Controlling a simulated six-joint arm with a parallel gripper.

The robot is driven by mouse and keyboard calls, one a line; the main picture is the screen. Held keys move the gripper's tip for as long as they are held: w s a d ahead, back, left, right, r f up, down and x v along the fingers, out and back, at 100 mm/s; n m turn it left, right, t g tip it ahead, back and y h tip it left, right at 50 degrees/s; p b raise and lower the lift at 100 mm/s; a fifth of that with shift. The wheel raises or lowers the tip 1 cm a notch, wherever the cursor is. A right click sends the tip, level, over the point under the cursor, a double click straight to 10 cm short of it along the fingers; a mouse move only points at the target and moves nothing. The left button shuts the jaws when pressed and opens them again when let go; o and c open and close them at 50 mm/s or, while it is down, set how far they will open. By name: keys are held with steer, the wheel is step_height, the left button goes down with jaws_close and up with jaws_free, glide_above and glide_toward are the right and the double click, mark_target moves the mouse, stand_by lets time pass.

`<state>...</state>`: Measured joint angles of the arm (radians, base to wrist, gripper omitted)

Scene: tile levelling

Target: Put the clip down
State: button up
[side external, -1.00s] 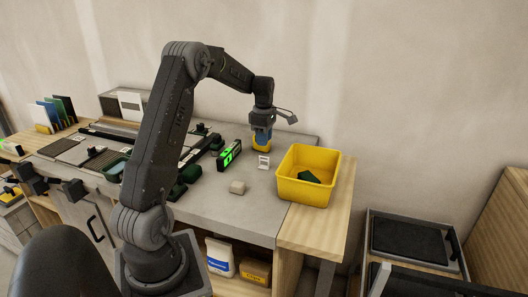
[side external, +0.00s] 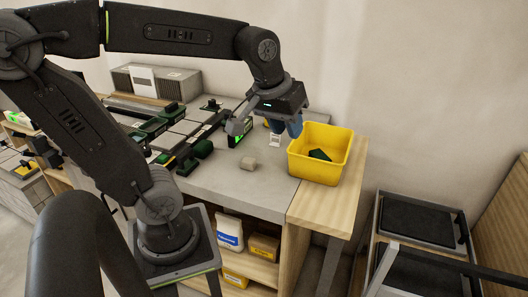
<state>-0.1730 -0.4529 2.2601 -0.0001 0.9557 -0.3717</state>
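My gripper (side external: 291,130) has blue fingers that point down over the bench, just left of the yellow bin (side external: 345,165). The gap between its fingers is not clear from this side. I cannot make out a clip in it. A small white piece (side external: 275,141) stands on the grey bench top, left of the fingers and apart from them; I cannot tell whether it is the clip. A dark green piece (side external: 319,155) lies in the yellow bin.
Dark rails and grey tiles (side external: 172,142) fill the left side. The bench front (side external: 235,188) is clear.

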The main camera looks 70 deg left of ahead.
steer(key=s+d+f+m+t, duration=0.1)
steer(key=s+d+f+m, duration=0.1)
steer(key=s+d+m, duration=0.2)
steer(key=s+m, duration=0.2)
steer(key=shift+s+d+h, duration=0.35)
steer(key=shift+s+h, duration=0.05)
